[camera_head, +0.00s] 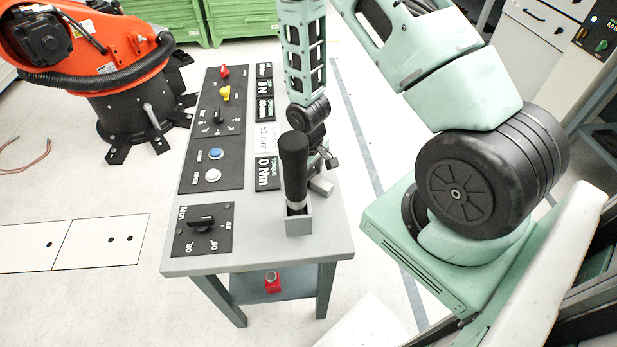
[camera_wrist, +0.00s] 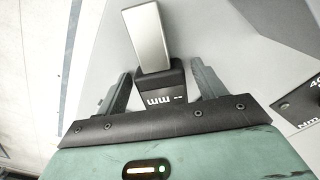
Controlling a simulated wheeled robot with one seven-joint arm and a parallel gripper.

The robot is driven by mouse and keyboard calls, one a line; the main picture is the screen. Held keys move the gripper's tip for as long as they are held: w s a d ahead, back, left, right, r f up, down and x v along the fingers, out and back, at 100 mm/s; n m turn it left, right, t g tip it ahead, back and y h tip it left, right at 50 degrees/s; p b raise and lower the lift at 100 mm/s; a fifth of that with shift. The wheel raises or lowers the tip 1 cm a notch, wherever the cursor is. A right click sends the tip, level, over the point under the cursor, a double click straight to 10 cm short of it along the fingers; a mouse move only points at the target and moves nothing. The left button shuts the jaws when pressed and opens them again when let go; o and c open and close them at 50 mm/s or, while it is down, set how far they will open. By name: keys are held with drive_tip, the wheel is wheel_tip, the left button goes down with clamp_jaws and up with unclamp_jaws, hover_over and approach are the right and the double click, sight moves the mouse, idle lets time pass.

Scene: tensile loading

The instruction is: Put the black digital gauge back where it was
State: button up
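The black digital gauge (camera_wrist: 162,86) shows white "mm" lettering in the wrist view, with a pale metal block (camera_wrist: 145,38) at its far end. My gripper (camera_wrist: 162,70) has one finger on each side of the gauge, with narrow gaps visible, so it looks open around it. In the head view my gripper (camera_head: 322,160) is low over the right side of the grey table (camera_head: 330,235). The metal block shows there too (camera_head: 321,185), while the gauge body is mostly hidden by the gripper and the black handle.
A black cylindrical handle (camera_head: 293,165) stands upright in a grey holder (camera_head: 298,224), close to my gripper. Panels with knobs, buttons and displays (camera_head: 267,173) cover the table's left part. An orange robot arm (camera_head: 95,45) stands behind at left.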

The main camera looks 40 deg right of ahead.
drive_tip(key=c, duration=0.9)
drive_tip(key=shift+r, duration=0.1)
